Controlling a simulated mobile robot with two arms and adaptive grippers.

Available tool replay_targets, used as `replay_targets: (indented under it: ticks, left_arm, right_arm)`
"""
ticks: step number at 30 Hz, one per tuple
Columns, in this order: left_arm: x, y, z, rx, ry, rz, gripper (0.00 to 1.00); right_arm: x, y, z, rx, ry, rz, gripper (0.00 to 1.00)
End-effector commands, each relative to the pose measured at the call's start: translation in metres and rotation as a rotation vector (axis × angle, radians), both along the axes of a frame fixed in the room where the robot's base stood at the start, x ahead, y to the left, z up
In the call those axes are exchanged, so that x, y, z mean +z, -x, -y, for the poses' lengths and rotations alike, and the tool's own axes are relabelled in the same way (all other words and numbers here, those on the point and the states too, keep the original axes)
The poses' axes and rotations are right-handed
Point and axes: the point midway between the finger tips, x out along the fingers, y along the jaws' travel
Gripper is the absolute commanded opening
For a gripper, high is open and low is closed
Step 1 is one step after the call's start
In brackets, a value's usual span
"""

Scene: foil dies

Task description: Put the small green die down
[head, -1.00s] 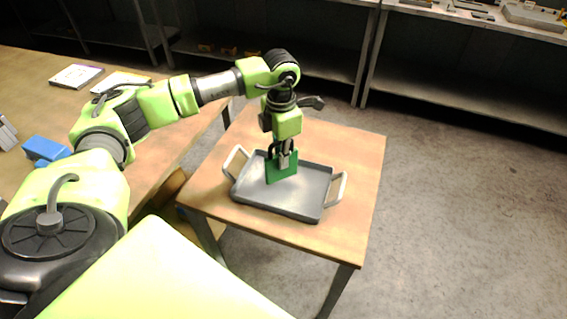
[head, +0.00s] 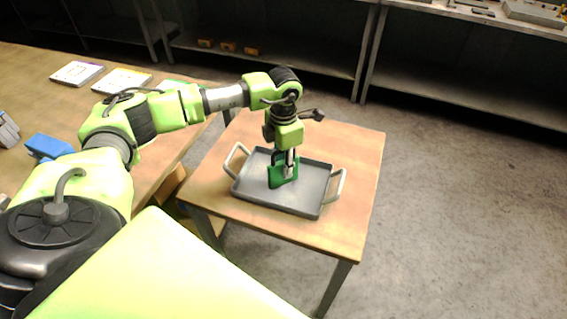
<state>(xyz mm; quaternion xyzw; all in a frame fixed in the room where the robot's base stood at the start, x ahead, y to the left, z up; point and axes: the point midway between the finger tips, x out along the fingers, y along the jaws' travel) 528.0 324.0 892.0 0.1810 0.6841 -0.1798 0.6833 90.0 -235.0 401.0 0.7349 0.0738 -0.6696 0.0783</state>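The small green die (head: 277,179) is a flat green plate standing upright in the grey tray (head: 316,194). Its lower edge appears to be at the tray floor; I cannot tell whether it touches. My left gripper (head: 289,176) points straight down over the tray, with its fingers at the die, and part of the die is hidden behind them. The fingers look closed on it. My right gripper is not in the head view.
The tray has two raised handles and sits on a small wooden table (head: 347,235). A larger wooden table (head: 40,82) at the left holds white-edged flat pieces (head: 121,81), a green piece (head: 180,86) and a blue object (head: 48,147). Shelves (head: 470,95) stand behind.

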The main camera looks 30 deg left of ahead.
Motion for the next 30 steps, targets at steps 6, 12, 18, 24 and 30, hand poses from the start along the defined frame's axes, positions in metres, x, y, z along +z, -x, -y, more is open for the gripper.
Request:
replay_targets:
  ticks: [6, 12, 18, 24, 30]
  left_arm:
    - [0.007, -0.001, 0.0, 0.0, 0.0, 0.002, 0.27]
    - [0.044, -0.002, 0.0, 0.0, 0.0, 0.007, 0.27]
    - [0.087, -0.002, 0.0, -0.001, 0.0, 0.007, 0.27]
    - [0.115, -0.001, 0.0, 0.0, 0.0, 0.004, 0.27]
    - [0.123, 0.0, 0.0, 0.0, 0.0, 0.0, 0.27]
  right_arm:
    - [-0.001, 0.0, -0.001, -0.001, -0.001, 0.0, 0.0]
    - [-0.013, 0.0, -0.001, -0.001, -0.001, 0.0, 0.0]
    - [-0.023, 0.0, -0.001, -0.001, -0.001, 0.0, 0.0]
    - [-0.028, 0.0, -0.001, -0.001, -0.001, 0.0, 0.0]
    - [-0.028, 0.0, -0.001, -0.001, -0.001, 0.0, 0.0]
